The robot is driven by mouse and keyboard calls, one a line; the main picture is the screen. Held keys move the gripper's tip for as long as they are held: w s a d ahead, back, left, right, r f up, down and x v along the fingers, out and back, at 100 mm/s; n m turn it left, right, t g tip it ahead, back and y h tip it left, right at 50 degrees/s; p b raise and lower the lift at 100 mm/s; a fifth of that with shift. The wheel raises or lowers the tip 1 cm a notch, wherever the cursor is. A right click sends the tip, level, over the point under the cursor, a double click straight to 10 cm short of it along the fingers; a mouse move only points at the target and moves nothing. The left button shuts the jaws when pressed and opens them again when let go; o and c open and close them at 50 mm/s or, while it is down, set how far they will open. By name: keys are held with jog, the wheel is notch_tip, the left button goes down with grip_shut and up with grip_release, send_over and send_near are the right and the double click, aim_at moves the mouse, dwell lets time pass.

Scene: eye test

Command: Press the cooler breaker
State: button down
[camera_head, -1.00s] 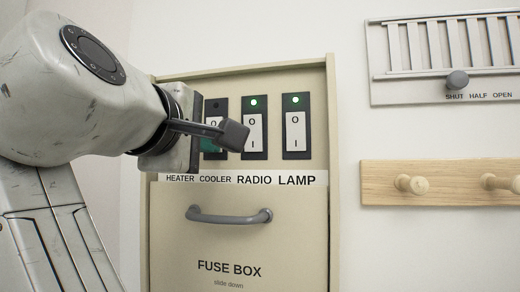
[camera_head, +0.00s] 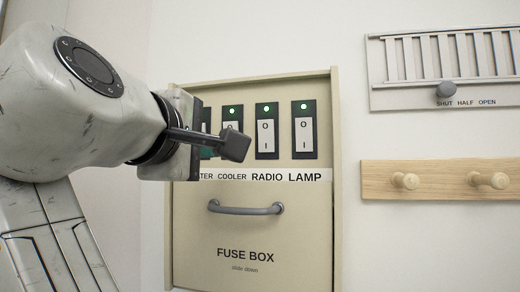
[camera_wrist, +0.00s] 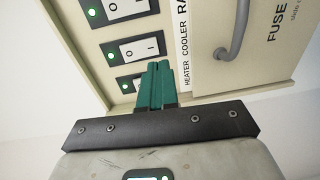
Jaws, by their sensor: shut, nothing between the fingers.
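The cooler breaker is a white rocker in a black frame, partly behind my gripper's dark bracket in the head view (camera_head: 231,125). Its green light is lit. In the wrist view it is the middle switch (camera_wrist: 139,47), with O and I marks in sight. My gripper's green fingers are together and empty, mostly hidden in the head view (camera_head: 207,153). In the wrist view the fingertips (camera_wrist: 160,66) overlap the lower end of the heater switch (camera_wrist: 128,84), whose green light shows. I cannot tell whether they touch the panel.
The radio breaker (camera_head: 266,138) and lamp breaker (camera_head: 304,134) stand to the right, both lit green. Below are a label strip and the fuse box cover (camera_head: 245,230) with a grey handle (camera_head: 246,209). A peg rail (camera_head: 440,181) and a slatted vent (camera_head: 450,60) are on the wall at right.

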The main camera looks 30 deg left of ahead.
jog(key=f+b+v, duration=0.1)
jog(key=b+v, duration=0.2)
jog(key=v, duration=0.5)
jog(key=shift+s+f, duration=0.2)
jog(key=shift+f, duration=0.15)
